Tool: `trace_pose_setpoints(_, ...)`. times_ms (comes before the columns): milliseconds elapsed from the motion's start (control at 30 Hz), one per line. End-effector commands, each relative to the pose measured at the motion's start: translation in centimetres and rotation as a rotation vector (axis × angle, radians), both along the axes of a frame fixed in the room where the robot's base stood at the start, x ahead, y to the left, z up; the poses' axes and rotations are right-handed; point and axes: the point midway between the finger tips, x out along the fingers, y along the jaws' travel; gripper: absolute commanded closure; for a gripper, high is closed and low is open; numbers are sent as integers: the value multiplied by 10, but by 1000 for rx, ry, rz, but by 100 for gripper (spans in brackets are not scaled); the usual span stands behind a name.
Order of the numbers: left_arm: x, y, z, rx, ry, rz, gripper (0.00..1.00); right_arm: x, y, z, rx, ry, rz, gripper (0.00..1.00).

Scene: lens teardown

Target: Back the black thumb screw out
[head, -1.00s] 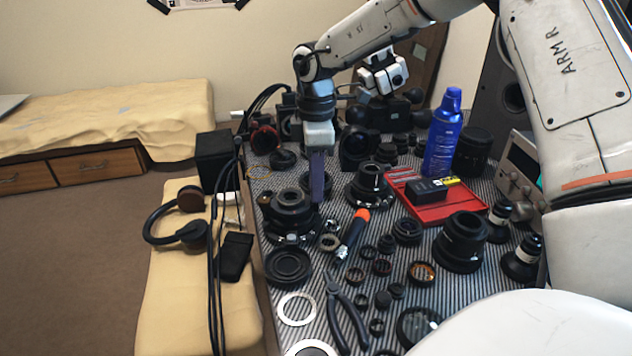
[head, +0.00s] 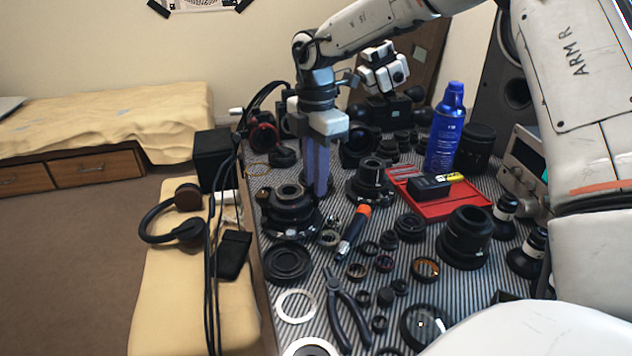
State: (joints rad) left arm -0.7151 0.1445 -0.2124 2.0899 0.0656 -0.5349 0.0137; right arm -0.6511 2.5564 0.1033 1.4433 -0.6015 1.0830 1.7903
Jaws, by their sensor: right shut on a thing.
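My right gripper (head: 319,194) points straight down at the right side of a black lens assembly (head: 288,203) on the striped mat. Its two long purple-grey fingers are close together, with their tips low beside the assembly's ring. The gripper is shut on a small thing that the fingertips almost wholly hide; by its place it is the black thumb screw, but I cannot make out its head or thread. I cannot tell how far it stands out. My left gripper is not in view.
Right of the fingers stands another black lens part (head: 370,183). A screwdriver with an orange end (head: 353,232), pliers (head: 345,312) and several loose rings lie in front. A red tray (head: 447,207) and a blue bottle (head: 445,135) stand to the right. Cables (head: 212,270) hang at the left edge.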

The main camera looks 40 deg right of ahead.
Motion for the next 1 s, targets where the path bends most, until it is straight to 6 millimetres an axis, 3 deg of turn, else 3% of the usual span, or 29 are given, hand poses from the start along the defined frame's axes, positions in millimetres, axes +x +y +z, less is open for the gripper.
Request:
trace_pose_setpoints(500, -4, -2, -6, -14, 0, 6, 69, 0, 0, 0, 0, 0, 319, 100)
trace_pose_setpoints(1000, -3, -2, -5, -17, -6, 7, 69, 0, 0, 0, 0, -1, 371, 100)
